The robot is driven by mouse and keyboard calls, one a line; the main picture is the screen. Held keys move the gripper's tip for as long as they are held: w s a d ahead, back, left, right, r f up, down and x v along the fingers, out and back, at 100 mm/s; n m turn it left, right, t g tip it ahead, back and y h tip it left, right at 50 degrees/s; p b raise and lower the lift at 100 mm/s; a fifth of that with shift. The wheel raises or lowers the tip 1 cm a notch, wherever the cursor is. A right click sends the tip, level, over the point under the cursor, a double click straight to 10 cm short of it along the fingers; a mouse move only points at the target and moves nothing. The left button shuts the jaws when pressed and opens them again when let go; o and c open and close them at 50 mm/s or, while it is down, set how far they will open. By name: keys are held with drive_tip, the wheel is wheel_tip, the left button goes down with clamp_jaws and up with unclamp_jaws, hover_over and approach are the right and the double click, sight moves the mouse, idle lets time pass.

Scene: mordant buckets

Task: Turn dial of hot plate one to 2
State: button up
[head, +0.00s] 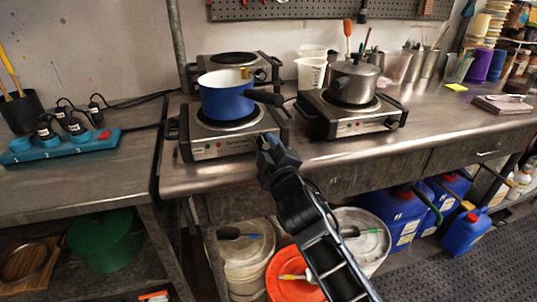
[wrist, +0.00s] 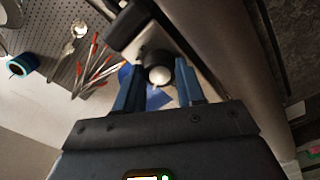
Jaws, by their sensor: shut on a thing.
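The front left hot plate (head: 212,148) is steel and stands near the bench's front edge with a blue pot (head: 226,98) on it. My gripper (head: 267,144) is at the right end of its front panel and hides the dial in the head view. In the wrist view a dark dial (wrist: 158,74) with a pale round face sits between the two blue fingers of my gripper (wrist: 158,88), which are shut on it. The number the dial points to cannot be read. I cannot read which hot plate is number one.
A second hot plate (head: 352,124) with a lidded steel pot (head: 353,82) stands to the right, a third (head: 234,61) behind. A blue power strip (head: 62,146) with numbered sockets lies on the left bench. Buckets and blue canisters (head: 393,207) stand below.

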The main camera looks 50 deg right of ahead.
drive_tip(key=shift+f+m+b, duration=0.15)
drive_tip(key=shift+m+b, duration=0.15)
drive_tip(key=shift+m, duration=0.3)
drive_tip(key=o, duration=0.8)
drive_tip(key=shift+c, duration=0.2)
drive_tip(key=shift+s, duration=0.1)
drive_tip(key=b+v, duration=0.1)
drive_tip(key=v, duration=0.6)
drive_tip(key=shift+s+a, duration=0.2)
drive_tip(key=shift+s, duration=0.1)
